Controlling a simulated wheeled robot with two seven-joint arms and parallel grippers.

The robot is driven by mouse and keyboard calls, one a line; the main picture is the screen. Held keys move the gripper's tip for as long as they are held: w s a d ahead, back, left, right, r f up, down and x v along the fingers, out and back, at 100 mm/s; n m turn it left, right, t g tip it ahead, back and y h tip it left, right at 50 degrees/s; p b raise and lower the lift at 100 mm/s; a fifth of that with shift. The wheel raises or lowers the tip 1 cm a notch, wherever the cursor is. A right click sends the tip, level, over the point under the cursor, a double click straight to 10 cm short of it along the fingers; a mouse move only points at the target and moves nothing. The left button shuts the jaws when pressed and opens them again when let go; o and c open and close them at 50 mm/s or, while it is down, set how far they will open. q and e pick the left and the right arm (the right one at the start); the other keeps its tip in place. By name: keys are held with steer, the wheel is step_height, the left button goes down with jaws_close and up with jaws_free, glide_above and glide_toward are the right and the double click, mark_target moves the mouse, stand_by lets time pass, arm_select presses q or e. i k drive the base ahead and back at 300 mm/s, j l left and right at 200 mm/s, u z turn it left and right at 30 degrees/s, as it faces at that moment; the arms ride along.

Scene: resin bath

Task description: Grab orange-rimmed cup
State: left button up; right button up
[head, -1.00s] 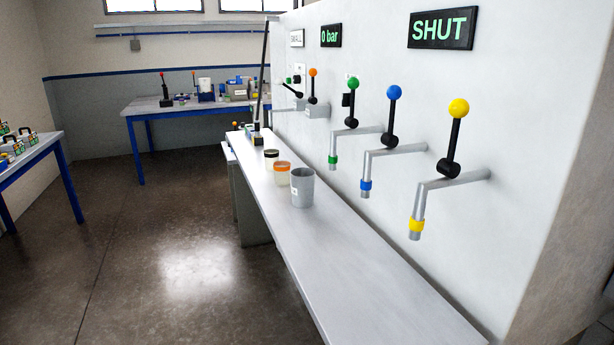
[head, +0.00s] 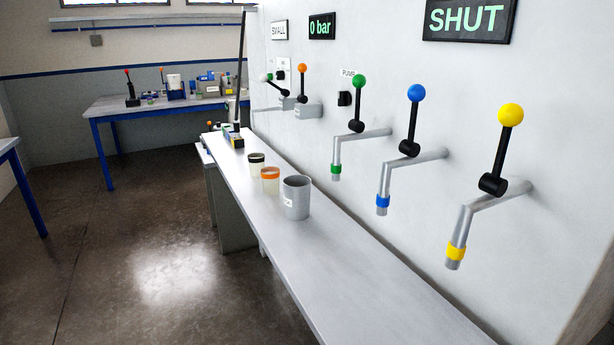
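The orange-rimmed cup (head: 270,182) stands upright on the long pale bench (head: 340,275) along the wall. It is whitish with an orange band at the top. A larger grey cup (head: 296,199) stands just in front of it to the right. A dark-rimmed cup (head: 256,166) stands just behind it to the left. Neither of my grippers shows in the head view.
Taps with green (head: 336,169), blue (head: 382,204) and yellow (head: 456,252) bands jut from the wall over the bench. A blue-legged table (head: 150,107) with several items stands at the back. The floor left of the bench is clear.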

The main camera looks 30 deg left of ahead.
mark_target(270, 175)
steer(key=i+j+z, duration=0.2)
steer(key=j+z, duration=0.15)
steer(key=j, duration=1.05)
steer(key=j+z, duration=0.35)
steer(key=j, duration=1.05)
